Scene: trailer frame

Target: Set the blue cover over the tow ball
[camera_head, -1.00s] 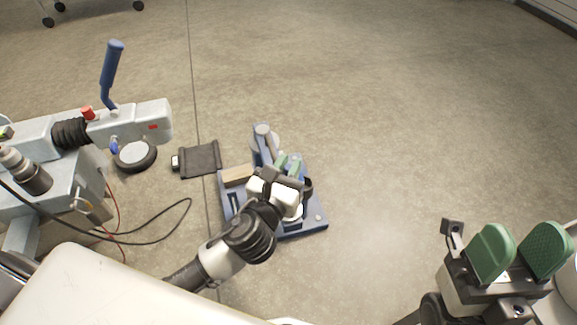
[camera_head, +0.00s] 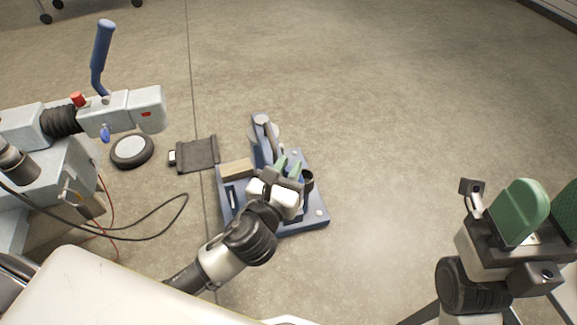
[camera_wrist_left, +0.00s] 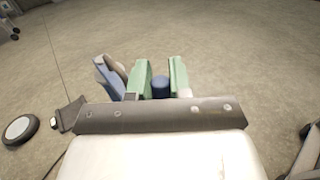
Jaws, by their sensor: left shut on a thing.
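My left gripper (camera_head: 287,167) is low over the blue tool tray (camera_head: 314,219) in the head view, its green fingers pointing away from me. In the left wrist view its fingers (camera_wrist_left: 160,78) are closed around a small dark-blue cylinder, the blue cover (camera_wrist_left: 161,88); the arm and fingers mostly hide it in the head view. Whether it still touches the tray, I cannot tell. I cannot clearly pick out the tow ball. My right gripper (camera_head: 545,207) is at the right edge, partly cut off, its green pads apart and nothing seen between them.
The grey trailer coupling (camera_head: 125,112) with a blue lever (camera_head: 102,55) stands at the left. A wooden block (camera_head: 237,168) lies on the tray.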

